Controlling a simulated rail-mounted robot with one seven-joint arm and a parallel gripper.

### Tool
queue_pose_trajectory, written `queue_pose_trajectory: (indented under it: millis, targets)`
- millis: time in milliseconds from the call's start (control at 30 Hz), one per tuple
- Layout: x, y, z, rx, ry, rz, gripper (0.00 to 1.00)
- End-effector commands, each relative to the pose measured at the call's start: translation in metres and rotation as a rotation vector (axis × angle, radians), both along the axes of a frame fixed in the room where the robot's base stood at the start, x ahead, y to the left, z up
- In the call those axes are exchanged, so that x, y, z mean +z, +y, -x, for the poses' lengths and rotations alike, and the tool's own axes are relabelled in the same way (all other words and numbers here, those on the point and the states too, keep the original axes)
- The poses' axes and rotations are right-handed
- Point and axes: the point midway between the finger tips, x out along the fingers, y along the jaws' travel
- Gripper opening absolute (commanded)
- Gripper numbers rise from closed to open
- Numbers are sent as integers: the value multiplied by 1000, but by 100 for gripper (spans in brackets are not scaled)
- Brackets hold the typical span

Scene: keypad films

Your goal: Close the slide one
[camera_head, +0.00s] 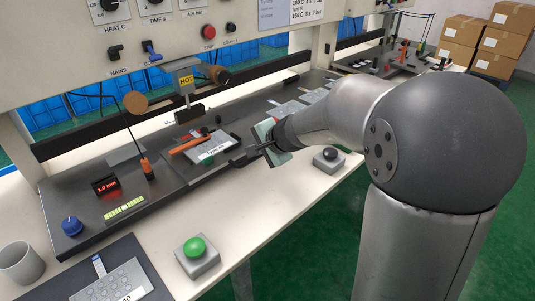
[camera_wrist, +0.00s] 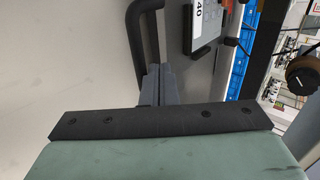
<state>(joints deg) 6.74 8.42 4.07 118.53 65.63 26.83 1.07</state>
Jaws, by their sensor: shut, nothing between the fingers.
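The slide (camera_head: 178,176) is a dark plate on the workbench below the press marked HOT. It carries a grey keypad film (camera_head: 205,147) with a white label, and part of the plate with a label shows in the wrist view (camera_wrist: 204,42). A black bar handle (camera_wrist: 138,32) stands at its front edge. My gripper (camera_head: 252,150) is at the slide's right front, by the handle. In the wrist view its fingers (camera_wrist: 158,80) are shut and empty, overlapping the handle's near end. I cannot tell whether they touch it.
The HOT press head (camera_head: 187,80) hangs above and behind the slide. A green button box (camera_head: 197,254) and a black button box (camera_head: 329,158) stand on the front strip. A cup (camera_head: 20,263) stands at the left.

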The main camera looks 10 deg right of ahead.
Motion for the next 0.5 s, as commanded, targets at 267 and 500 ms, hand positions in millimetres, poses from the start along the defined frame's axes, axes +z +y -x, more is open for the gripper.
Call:
queue_pose_trajectory:
  millis: [267, 500]
  targets:
    - [17, -8, 13, 0, -2, 1, 0]
    - [50, -25, 42, 2, -4, 0, 0]
